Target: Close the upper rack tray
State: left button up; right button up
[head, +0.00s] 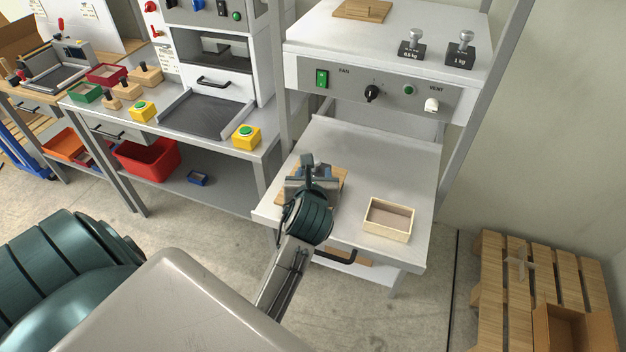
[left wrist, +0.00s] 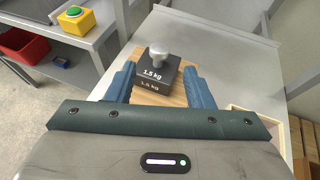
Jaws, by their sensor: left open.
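The upper rack tray (head: 385,165) is pulled out of the rack, with a dark handle (head: 335,257) on its front edge. A wooden board (head: 281,196) lies on it, mostly behind my left gripper (head: 314,172). In the left wrist view, a dark 1.5 kg weight (left wrist: 154,75) with a silver knob stands upright on the board (left wrist: 146,98). My left gripper (left wrist: 160,72) is open, with its fingers on either side of the weight. Whether they touch it is unclear. My right gripper is not in view.
A shallow wooden box (head: 388,220) sits at the tray's right. Above is a control panel (head: 385,90), with a 0.5 kg weight (head: 411,50) and 1 kg weight (head: 460,50) on top. A workbench (head: 225,145) stands left; a pallet (head: 500,290) lies on the floor right.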

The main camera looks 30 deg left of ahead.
aim_at(398, 168)
jog(key=k+j, duration=0.3)
jog(key=k+j+z, duration=0.1)
jog(key=k+j, duration=0.15)
jog(key=k, duration=0.3)
